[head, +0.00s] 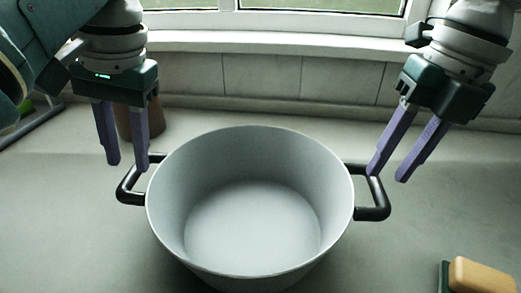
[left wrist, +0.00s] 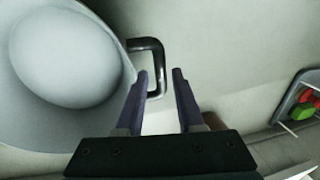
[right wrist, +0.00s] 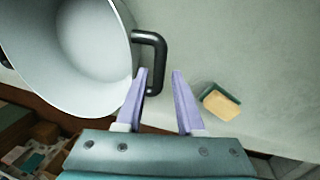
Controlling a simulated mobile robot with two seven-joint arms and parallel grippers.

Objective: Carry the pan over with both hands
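A large light grey pan (head: 250,205) with two black side handles stands on the counter. My left gripper (head: 127,166) is open and empty at the pan's left handle (head: 130,190); in the left wrist view that handle (left wrist: 158,60) lies just ahead of the fingertips (left wrist: 160,76). My right gripper (head: 387,175) is open and empty by the right handle (head: 374,212); in the right wrist view the handle (right wrist: 160,50) is near the left finger, and the space between the fingertips (right wrist: 160,74) shows part of it. I cannot tell whether any finger touches a handle.
A sponge (head: 480,275) with a dark green side lies at the front right of the counter (head: 430,230). A brown cylindrical object (head: 150,118) stands behind my left gripper. A tray with red and green items (left wrist: 302,105) shows at right in the left wrist view. The window wall bounds the back.

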